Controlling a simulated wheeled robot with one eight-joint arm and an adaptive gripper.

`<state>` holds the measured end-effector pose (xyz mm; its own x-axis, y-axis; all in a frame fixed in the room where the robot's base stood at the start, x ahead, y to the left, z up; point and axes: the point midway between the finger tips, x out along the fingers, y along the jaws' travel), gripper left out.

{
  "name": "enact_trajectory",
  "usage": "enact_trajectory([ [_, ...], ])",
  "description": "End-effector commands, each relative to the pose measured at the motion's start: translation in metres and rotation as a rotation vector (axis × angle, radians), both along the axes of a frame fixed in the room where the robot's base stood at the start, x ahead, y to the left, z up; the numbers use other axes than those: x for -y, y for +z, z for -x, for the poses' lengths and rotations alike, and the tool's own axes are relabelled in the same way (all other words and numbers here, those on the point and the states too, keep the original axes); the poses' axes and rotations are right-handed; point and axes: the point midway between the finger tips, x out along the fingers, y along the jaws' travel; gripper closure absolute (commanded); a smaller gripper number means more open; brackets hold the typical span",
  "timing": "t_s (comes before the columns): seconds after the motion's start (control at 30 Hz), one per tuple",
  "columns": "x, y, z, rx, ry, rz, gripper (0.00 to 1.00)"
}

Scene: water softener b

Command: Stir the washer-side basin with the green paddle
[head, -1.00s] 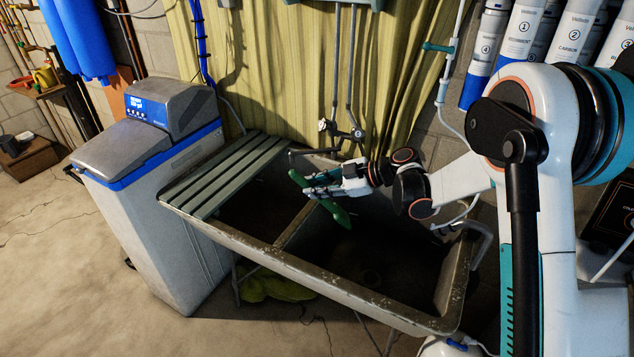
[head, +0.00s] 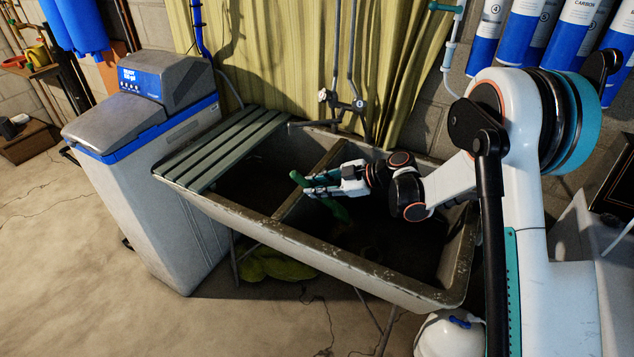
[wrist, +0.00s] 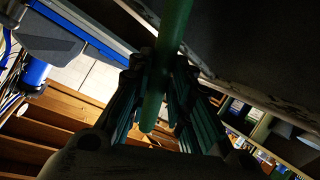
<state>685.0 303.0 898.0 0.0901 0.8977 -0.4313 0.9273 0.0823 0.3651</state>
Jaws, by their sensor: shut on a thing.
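The green paddle (head: 338,209) is held across my gripper, one end up to the left of the fingers and the other slanting down over the right basin. My gripper (head: 312,184) is shut on it above the sink's divider. In the wrist view, the green shaft (wrist: 170,35) passes between the fingers (wrist: 155,95). The double sink (head: 300,238) has a left basin (head: 250,190), partly under a slatted rack, and a right basin (head: 400,245). I cannot tell whether the paddle's low end touches anything; the basin is dark.
A grey water softener (head: 150,190) stands left of the sink. The slatted rack (head: 222,150) covers the left basin's far-left part. Taps (head: 342,100) and pipes rise behind the sink, before a yellow curtain (head: 290,60). A white appliance (head: 590,235) stands at right.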

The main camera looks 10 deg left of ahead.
Motion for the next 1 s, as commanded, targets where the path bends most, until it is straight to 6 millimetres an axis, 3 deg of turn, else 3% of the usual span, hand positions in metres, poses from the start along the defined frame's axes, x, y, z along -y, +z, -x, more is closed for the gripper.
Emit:
enact_trajectory([
  [0.6, 0.0, -0.069, 0.0, 0.0, 0.0, 0.0, 1.0],
  [1.0, 0.0, -0.088, 0.0, 0.0, 0.0, 0.0, 1.0],
])
